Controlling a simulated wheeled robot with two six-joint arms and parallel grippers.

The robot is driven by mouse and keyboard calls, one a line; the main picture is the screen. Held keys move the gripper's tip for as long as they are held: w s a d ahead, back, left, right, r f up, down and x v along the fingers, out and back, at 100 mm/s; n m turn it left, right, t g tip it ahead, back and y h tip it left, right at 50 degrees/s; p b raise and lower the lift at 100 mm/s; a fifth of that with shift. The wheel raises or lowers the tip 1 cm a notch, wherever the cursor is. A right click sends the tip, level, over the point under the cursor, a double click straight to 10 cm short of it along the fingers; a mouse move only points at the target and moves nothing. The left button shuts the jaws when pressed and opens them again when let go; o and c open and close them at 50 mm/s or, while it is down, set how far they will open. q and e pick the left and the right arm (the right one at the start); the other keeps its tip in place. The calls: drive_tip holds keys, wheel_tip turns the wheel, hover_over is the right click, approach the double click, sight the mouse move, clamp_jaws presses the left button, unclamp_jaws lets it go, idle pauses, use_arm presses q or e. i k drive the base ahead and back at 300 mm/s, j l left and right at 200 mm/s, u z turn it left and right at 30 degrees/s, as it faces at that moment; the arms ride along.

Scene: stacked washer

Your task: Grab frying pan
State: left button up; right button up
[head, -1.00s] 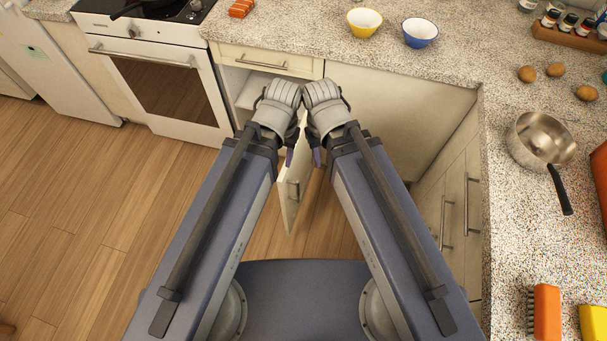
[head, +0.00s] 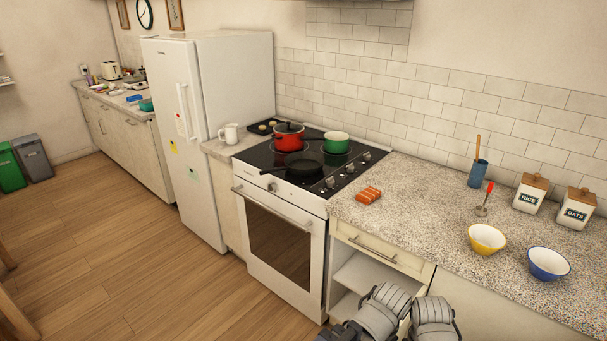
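A black frying pan (head: 293,164) sits on the front left of the black cooktop, its dark handle reaching left over the stove's front edge. A red pot (head: 289,138) and a green pan (head: 336,143) stand behind it. My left gripper (head: 382,314) and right gripper (head: 434,318) are side by side at the bottom edge, in front of the open cabinet and well apart from the frying pan. Their fingers are hidden, so their opening does not show.
The white stove (head: 280,240) stands between the fridge (head: 200,130) and the counter (head: 420,215). An orange-red block (head: 368,195) lies beside the cooktop. Yellow (head: 487,239) and blue bowls (head: 548,263) stand to the right. The wooden floor before the stove is clear.

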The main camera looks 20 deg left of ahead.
sight(300, 163)
drive_tip(key=j+z, duration=0.1)
drive_tip(key=j, duration=0.75)
drive_tip(key=k+j+z, duration=0.1)
drive_tip(key=j, duration=0.7)
drive_tip(key=i+j+z, duration=0.1)
drive_tip(key=i+j, duration=0.15)
drive_tip(key=i+j+z, duration=0.1)
drive_tip(key=j, duration=0.4)
drive_tip(key=i, duration=0.1)
